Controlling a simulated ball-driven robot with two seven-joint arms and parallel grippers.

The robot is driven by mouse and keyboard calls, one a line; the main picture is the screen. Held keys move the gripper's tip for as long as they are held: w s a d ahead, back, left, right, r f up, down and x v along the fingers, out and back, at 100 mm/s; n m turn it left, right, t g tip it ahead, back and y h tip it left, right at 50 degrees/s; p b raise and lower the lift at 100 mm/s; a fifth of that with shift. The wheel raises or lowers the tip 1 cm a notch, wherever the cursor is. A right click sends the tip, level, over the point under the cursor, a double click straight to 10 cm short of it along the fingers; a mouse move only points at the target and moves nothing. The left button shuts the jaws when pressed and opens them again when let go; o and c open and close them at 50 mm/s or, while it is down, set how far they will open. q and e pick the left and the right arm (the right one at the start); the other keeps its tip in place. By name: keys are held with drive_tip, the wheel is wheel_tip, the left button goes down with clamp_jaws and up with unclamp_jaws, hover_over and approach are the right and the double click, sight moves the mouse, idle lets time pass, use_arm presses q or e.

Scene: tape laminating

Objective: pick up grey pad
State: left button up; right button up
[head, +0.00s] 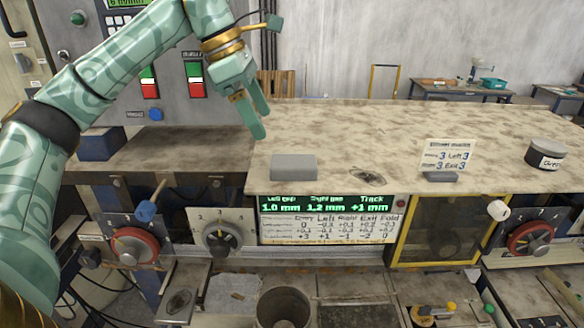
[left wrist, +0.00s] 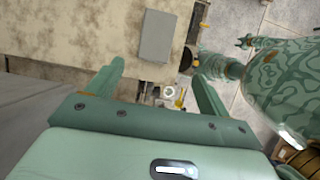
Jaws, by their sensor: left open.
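The grey pad (head: 294,167) lies flat on the mottled bench top, close to its front edge. It also shows in the left wrist view (left wrist: 156,36), beyond my fingertips and above the gap between them. My left gripper (head: 260,123) is open and empty, above the bench, behind and a little left of the pad in the head view. Its two fingers stand wide apart in the left wrist view (left wrist: 158,70). Nothing touches the pad. At the right of the left wrist view, part of what looks like my right gripper (left wrist: 244,43) shows small; its jaws are unclear.
A dark round tin (head: 545,154) and a small sign (head: 447,155) stand on the bench right of the pad. A dark stain (head: 368,177) lies between. A control cabinet (head: 190,60) stands at the back left. The bench behind the pad is clear.

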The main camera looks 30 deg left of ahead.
sight(293, 161)
use_arm(q)
drive_tip(key=x, duration=0.4)
drive_tip(key=shift+w+d, duration=0.15)
drive_tip(key=shift+d, duration=0.15)
drive_tip(key=w+f, duration=0.1)
drive_tip(key=w, duration=0.1)
drive_tip(key=shift+w+d+f, duration=0.35)
drive_tip(key=shift+d, duration=0.05)
drive_tip(key=shift+s+d+f+p, duration=0.1)
drive_tip(key=shift+d+f+p, duration=0.35)
drive_tip(key=shift+f, duration=0.35)
drive_tip(key=shift+d+f, duration=0.3)
drive_tip(key=shift+f, duration=0.3)
drive_tip(key=shift+d+f, duration=0.3)
drive_tip(key=shift+f, duration=0.3)
drive_tip(key=shift+w+f, duration=0.1)
drive_tip(key=shift+w, duration=0.15)
drive_tip(key=shift+s+a, duration=0.1)
drive_tip(key=shift+s, duration=0.05)
use_arm(e)
drive_tip(key=shift+w+d+r, duration=0.1)
drive_tip(key=shift+w+r, duration=0.35)
drive_tip(key=shift+r, duration=0.15)
use_arm(q)
drive_tip(key=shift+f+p, duration=0.2)
drive_tip(key=shift+p, duration=0.1)
